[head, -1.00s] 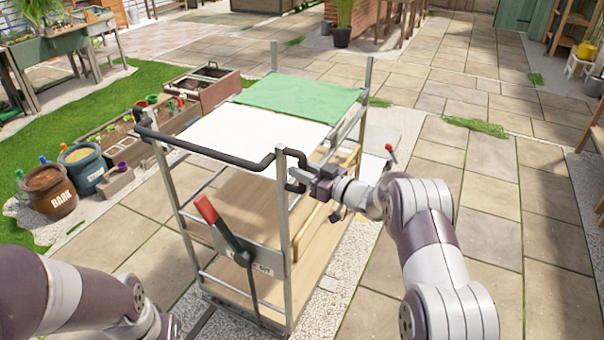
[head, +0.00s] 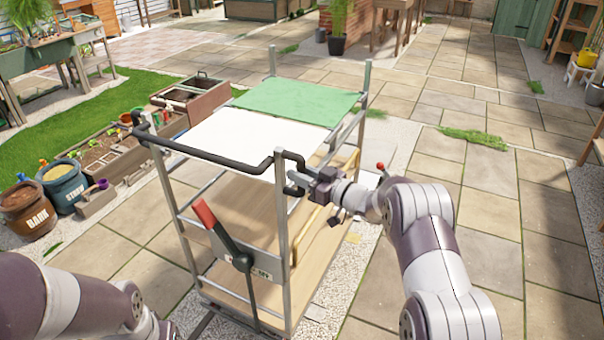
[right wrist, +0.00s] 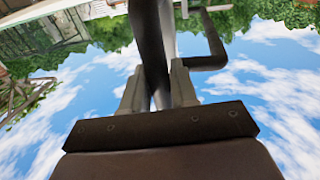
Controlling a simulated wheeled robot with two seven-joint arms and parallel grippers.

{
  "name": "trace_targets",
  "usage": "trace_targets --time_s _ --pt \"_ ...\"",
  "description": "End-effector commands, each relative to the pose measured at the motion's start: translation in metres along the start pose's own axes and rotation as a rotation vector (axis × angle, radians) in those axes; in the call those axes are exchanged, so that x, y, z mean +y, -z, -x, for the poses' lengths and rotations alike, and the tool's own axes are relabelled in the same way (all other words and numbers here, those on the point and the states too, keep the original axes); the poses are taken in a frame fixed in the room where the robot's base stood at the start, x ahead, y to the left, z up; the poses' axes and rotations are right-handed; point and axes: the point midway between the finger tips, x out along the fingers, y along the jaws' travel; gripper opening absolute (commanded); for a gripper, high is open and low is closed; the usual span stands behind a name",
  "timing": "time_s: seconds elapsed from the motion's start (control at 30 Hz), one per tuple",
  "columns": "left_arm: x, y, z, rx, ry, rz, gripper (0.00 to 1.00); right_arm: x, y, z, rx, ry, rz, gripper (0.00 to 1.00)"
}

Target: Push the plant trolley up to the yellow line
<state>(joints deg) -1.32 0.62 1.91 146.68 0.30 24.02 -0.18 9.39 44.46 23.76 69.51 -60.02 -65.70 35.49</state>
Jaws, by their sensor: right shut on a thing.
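The plant trolley (head: 290,222) stands in front of me, a metal frame with wooden shelves, a white panel (head: 250,137) and a green panel (head: 300,100) on top. A black push handle (head: 215,157) runs along its near side. A lever with a red grip (head: 204,213) is on its near end. My right gripper (head: 303,182) is shut on the black handle at its right end; the right wrist view shows the dark bar between the fingers (right wrist: 158,88). My left arm is at the lower left, its fingers not clearly visible. I cannot make out a yellow line.
Pots marked bark (head: 27,210) and straw (head: 64,187) and a planter box (head: 105,152) stand left of the trolley. A red-tipped stick (head: 380,167) shows beyond my right arm. A plant pot (head: 337,45) stands far ahead. Paving is open to the right.

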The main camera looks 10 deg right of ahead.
Motion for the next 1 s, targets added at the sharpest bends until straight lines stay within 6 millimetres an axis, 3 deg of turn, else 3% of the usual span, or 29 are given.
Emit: trace_targets --time_s 0.3,0.33,0.37,0.73,1.0 --pt "0.000 0.000 0.000 0.000 0.000 0.000 0.44 0.000 0.000 0.000 -0.001 0.000 0.001 0.00" --pt "0.000 0.000 0.000 0.000 0.000 0.000 0.44 0.000 0.000 0.000 -0.001 0.000 0.001 0.38" --pt "0.000 0.000 0.000 0.000 0.000 0.000 0.44 0.000 0.000 0.000 -0.001 0.000 0.001 0.46" --pt "0.000 0.000 -0.002 0.000 0.000 0.000 0.44 0.001 -0.001 0.008 -0.002 -0.001 0.000 0.46" --pt "0.000 -0.002 -0.014 0.000 0.000 0.000 0.44 0.001 -0.002 0.078 -0.001 -0.004 0.000 0.46"
